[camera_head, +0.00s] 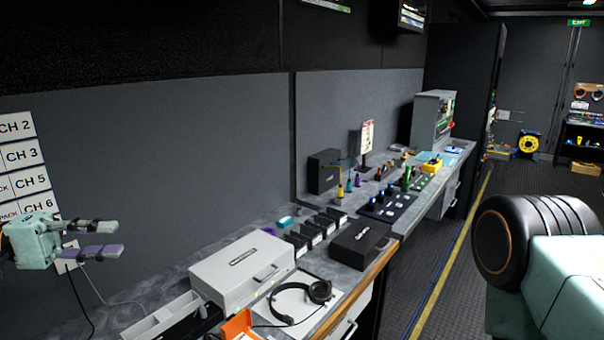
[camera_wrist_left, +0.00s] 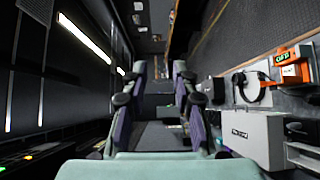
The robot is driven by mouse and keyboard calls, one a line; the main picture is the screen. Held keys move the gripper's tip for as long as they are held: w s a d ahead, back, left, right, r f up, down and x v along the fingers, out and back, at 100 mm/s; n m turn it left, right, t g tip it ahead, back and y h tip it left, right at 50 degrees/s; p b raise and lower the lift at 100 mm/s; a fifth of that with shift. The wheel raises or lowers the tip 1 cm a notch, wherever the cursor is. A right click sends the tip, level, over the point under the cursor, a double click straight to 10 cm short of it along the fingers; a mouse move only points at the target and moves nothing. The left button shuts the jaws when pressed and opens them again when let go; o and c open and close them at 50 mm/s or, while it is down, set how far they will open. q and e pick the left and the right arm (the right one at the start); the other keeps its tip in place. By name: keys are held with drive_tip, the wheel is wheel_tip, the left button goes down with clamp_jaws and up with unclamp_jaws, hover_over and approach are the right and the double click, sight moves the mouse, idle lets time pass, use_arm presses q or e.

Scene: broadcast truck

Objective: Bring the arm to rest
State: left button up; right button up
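My left gripper (camera_head: 118,238) is at the left of the head view, raised in front of the grey wall panel and to the left of the counter. Its two fingers are spread apart with a clear gap and nothing between them. The left wrist view also shows this gripper (camera_wrist_left: 160,70) with its two purple-sided fingers apart and empty. My right gripper shows in neither view.
The counter (camera_head: 150,290) runs along the wall. It holds a grey case (camera_head: 240,270), a headset (camera_head: 300,298), a black box (camera_head: 360,243) and a dark tray of bottles (camera_head: 385,205). Channel label cards (camera_head: 25,155) hang near the gripper. The aisle floor (camera_head: 450,260) looks clear.

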use_arm(q)
drive_tip(key=s+d+f+n+g+y, duration=0.1)
drive_tip(key=s+d+f+y, duration=0.2)
drive_tip(key=f, duration=0.6)
drive_tip(key=s+d+f+n+g+y, duration=0.1)
drive_tip(key=s+d+f+y, duration=0.15)
drive_tip(key=f, duration=0.55)
drive_tip(key=s+d+f+n+g+y, duration=0.1)
drive_tip(key=s+d+f+y, duration=0.2)
drive_tip(key=f, duration=0.6)
drive_tip(key=s+f+m+g+y, duration=0.2)
drive_tip(key=s+f+y, duration=0.6)
drive_tip(key=s+f, duration=0.65)
drive_tip(key=s+r+m+t, duration=0.2)
drive_tip(key=s+t, duration=0.1)
drive_tip(key=s, duration=0.7)
wheel_tip(320, 180, down, 34)
drive_tip(key=w+b, duration=0.1)
drive_tip(key=b, duration=3.2)
drive_tip(key=shift+w+d+r+y, duration=0.2)
drive_tip(key=shift+d+y, duration=0.15)
drive_tip(key=shift+y, duration=0.1)
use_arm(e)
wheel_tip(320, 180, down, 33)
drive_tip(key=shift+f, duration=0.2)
use_arm(q)
drive_tip(key=shift+s, duration=0.2)
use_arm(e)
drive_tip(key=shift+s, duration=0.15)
